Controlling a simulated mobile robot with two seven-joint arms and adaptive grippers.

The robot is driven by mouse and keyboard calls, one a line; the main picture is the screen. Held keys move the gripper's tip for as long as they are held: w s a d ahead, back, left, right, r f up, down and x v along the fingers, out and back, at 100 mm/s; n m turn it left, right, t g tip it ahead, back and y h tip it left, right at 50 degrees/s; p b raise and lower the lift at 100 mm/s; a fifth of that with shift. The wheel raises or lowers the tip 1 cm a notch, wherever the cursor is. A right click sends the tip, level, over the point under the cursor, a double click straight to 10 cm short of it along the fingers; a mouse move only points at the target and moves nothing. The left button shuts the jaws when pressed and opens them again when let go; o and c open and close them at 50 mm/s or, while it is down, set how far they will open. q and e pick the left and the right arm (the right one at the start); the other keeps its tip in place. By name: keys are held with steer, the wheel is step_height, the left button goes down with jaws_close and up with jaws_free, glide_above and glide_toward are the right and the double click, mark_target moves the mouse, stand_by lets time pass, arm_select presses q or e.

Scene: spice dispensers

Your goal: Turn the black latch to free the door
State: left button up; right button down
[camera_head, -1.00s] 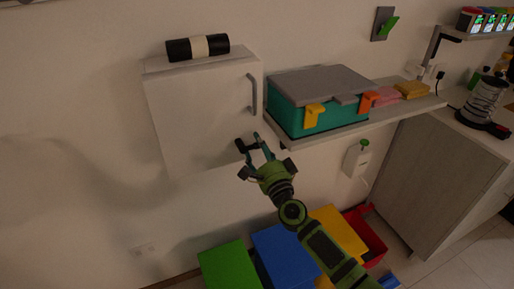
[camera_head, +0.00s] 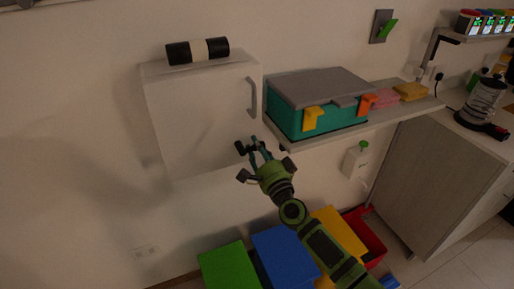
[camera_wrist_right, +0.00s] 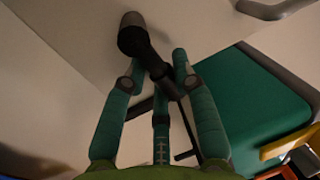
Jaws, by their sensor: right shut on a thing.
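The black latch (camera_head: 240,147) is at the lower right corner of the white cabinet door (camera_head: 200,115). In the right wrist view the latch (camera_wrist_right: 135,38) is a dark bar with a round knob, running down between my fingers. My right gripper (camera_head: 256,153) is at the latch, with its teal fingers shut on it. It also shows in the right wrist view (camera_wrist_right: 160,78), with fingers on both sides of the bar. The door is closed against the cabinet. My left gripper is not in view.
A grey door handle (camera_head: 252,97) is above the latch. A teal box (camera_head: 290,122) with a grey lid stands on the shelf (camera_head: 400,112) close to the right. Green (camera_head: 228,265) and blue (camera_head: 285,255) boxes are below. The wall left of the cabinet is clear.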

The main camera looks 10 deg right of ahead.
mark_target(235, 132)
step_height(235, 132, up, 2)
steer(key=n+y+p, duration=0.1)
steer(key=n+p, duration=0.1)
steer(key=n, duration=0.3)
steer(key=shift+g, duration=0.3)
steer(key=n+p, duration=0.1)
steer(key=r+n+y+p, duration=0.1)
steer(key=n, duration=0.1)
steer(key=a+n+g+p, duration=0.1)
steer(key=n, duration=0.1)
steer(key=shift+r, duration=0.2)
steer(key=n+p, duration=0.1)
steer(key=a+n+p, duration=0.1)
steer(key=n, duration=0.1)
steer(key=r+n+p, duration=0.1)
steer(key=n, duration=0.1)
steer(key=shift+s+a+g+y, duration=0.15)
steer(key=shift+s+g+y, duration=0.05)
steer(key=shift+g+y, duration=0.2)
steer(key=shift+s+a+r+n+p, duration=0.1)
steer(key=shift+a+n+p, duration=0.3)
steer(key=shift+n+p, duration=0.55)
steer(key=shift+a+n+g, duration=0.3)
steer(key=shift+n+g, duration=0.1)
steer(key=shift+n, duration=0.75)
steer(key=shift+s, duration=0.1)
steer(key=c, duration=1)
jaws_free()
steer(key=shift+a, duration=0.15)
